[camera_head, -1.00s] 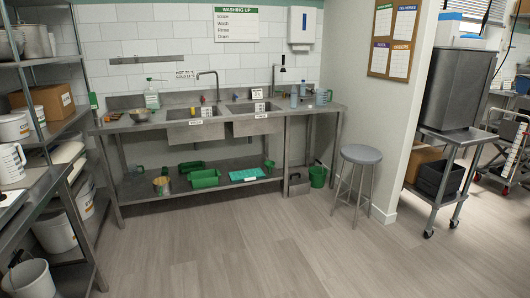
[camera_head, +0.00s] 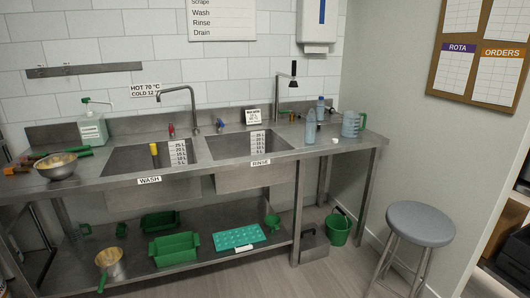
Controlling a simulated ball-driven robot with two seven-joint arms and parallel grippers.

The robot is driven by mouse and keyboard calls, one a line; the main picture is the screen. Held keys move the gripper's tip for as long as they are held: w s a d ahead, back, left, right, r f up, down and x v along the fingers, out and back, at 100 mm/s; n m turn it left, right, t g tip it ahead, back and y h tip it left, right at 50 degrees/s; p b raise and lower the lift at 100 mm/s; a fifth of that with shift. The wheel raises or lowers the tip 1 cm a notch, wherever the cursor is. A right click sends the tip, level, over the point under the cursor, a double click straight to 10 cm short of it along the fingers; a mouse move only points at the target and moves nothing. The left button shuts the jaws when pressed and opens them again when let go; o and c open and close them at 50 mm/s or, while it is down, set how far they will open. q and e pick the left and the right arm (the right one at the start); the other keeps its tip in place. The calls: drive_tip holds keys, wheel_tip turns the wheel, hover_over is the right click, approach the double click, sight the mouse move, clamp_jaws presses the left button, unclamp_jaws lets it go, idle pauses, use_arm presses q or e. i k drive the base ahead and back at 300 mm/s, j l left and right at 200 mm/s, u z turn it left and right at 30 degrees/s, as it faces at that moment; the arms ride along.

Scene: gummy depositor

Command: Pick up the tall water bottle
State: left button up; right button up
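Two clear blue bottles stand upright on the right end of the steel sink counter. The front bottle (camera_head: 310,128) is near the rinse basin and looks the taller in the picture. The other bottle (camera_head: 320,108) stands just behind it to the right, with a blue cap. I cannot tell for sure which one is really taller. A clear blue measuring jug (camera_head: 350,124) stands to their right. Neither of my grippers is in view.
The steel counter (camera_head: 290,156) holds the wash basin and rinse basin (camera_head: 235,148). A small white item (camera_head: 335,140) lies near the bottles. A grey stool (camera_head: 420,222) stands at the right. A green bucket (camera_head: 338,229) is on the floor under the counter's right end.

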sight(310, 118)
drive_tip(key=i, duration=2.5)
drive_tip(key=z, duration=0.05)
